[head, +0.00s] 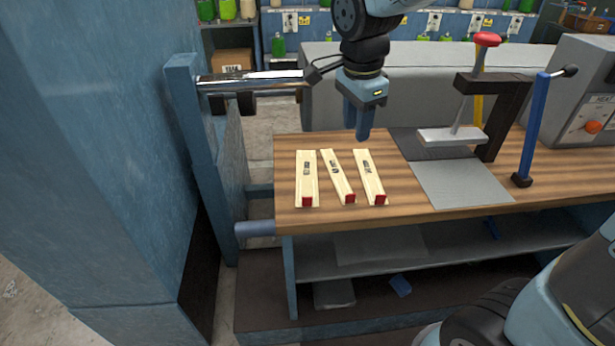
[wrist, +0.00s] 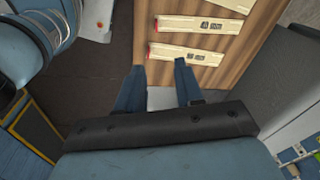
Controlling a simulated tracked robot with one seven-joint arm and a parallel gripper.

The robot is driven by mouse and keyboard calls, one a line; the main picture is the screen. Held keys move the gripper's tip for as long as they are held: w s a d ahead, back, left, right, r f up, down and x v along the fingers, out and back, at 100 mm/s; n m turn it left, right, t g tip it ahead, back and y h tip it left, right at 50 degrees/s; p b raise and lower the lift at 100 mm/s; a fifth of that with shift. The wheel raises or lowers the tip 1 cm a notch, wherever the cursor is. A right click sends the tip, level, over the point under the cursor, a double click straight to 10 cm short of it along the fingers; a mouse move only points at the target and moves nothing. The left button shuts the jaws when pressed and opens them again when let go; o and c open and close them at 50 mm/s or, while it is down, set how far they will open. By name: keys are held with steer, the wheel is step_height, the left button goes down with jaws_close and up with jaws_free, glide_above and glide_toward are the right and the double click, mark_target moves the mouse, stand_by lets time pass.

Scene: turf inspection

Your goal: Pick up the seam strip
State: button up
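Three pale wooden strips with red ends lie side by side on the wooden bench: the left strip (head: 307,183), the middle strip (head: 336,172) and the right strip (head: 369,172). Each has a small dark label, too small to read, so I cannot tell which is the seam strip. In the wrist view two strips show whole, the nearer strip (wrist: 175,52) and a farther strip (wrist: 185,24), with part of another strip (wrist: 236,4) at the top edge. My gripper (head: 358,125) is above the bench, behind the right strip. In the wrist view my gripper (wrist: 158,78) is open and empty.
A grey sheet (head: 461,186) lies right of the strips, beside a dark clamp (head: 503,115) with a red knob and a blue upright (head: 535,125). A blue post with a metal bar (head: 248,80) stands left. The bench front (head: 400,211) is clear.

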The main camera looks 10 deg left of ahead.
steer(key=s+a+f+m+g+h, duration=0.1)
steer(key=a+f+m, duration=0.5)
steer(key=a, duration=0.6)
steer(key=shift+n, duration=0.5)
steer(key=f, duration=0.5)
steer(key=d+f, duration=0.1)
steer(key=f, duration=0.4)
steer(key=d+f, duration=0.1)
steer(key=f, duration=0.4)
steer(key=shift+w, duration=0.2)
steer(key=shift+c, duration=0.2)
jaws_close()
